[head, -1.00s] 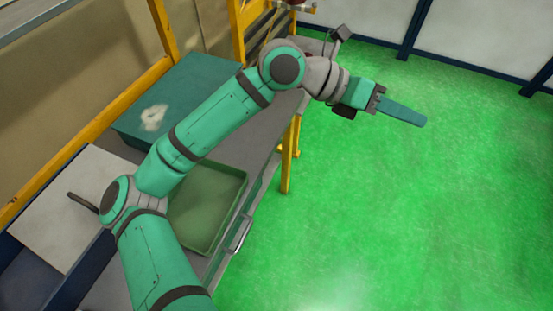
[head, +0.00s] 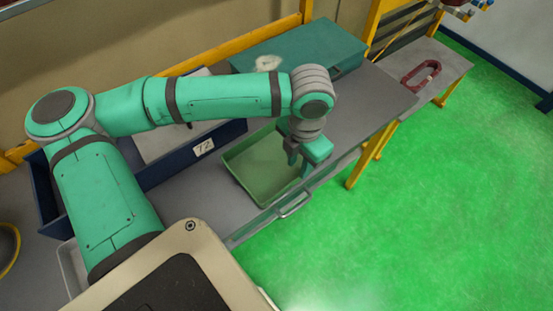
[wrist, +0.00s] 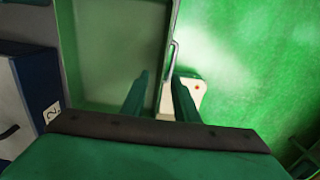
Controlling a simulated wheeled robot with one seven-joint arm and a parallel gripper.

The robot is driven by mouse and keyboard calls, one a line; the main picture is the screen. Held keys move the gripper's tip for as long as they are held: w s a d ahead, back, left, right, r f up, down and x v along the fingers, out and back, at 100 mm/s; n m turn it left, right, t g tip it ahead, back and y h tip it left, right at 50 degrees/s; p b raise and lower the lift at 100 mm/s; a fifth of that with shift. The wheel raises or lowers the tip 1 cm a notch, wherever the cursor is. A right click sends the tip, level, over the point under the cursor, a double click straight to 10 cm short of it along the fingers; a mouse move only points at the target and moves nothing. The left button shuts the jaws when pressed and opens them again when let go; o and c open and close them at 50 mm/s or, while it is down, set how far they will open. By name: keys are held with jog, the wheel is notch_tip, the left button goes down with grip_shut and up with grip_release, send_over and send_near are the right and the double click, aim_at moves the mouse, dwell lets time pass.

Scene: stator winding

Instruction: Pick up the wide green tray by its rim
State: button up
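The wide green tray (head: 255,172) lies flat on the grey bench, near its front edge. It also shows in the wrist view (wrist: 115,50), left of centre. My gripper (head: 298,168) points down at the tray's right side, the side along the bench front. In the wrist view my gripper (wrist: 161,76) has its two fingers apart, with the tray's right rim running up between them. The left finger is on the tray's inner side and the right finger on the outer side. I cannot tell whether either finger touches the rim.
A metal handle (head: 295,205) sticks out from the bench front close to my gripper. A navy crate (head: 204,148) labelled 72 stands left of the tray. A teal box (head: 310,45) stands behind it. A dark red part (head: 421,75) lies farther right. Green floor is open at right.

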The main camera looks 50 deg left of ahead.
jog(key=shift+s+d+f, duration=0.1)
jog(key=shift+f, duration=1.75)
jog(key=shift+s+d+f, duration=0.1)
jog(key=shift+f, duration=1.7)
grip_shut()
